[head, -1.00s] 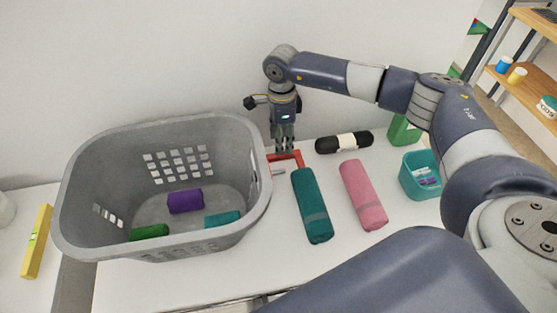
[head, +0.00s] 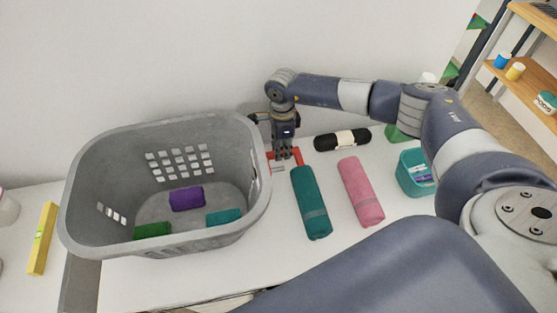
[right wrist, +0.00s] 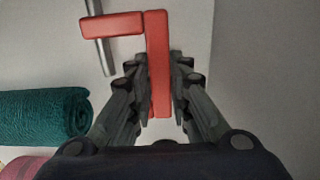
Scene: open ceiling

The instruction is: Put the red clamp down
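The red clamp (head: 298,157) lies on the white table between the grey basket and the teal roll. In the right wrist view its red bar (right wrist: 158,60) runs between the fingers, with a side arm and a grey metal rod at the top. My right gripper (head: 284,156) points down at the clamp. In the right wrist view its fingers (right wrist: 160,85) sit close against both sides of the bar and appear shut on it. The lower end of the bar is between the fingers. My left gripper is not in view.
The grey basket (head: 88,200) holds purple, green and teal items. A teal roll (head: 311,200), pink roll (head: 360,190) and black roll (head: 342,139) lie to the right. A teal bin (head: 410,182) stands further right. The table front between basket and teal roll is clear.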

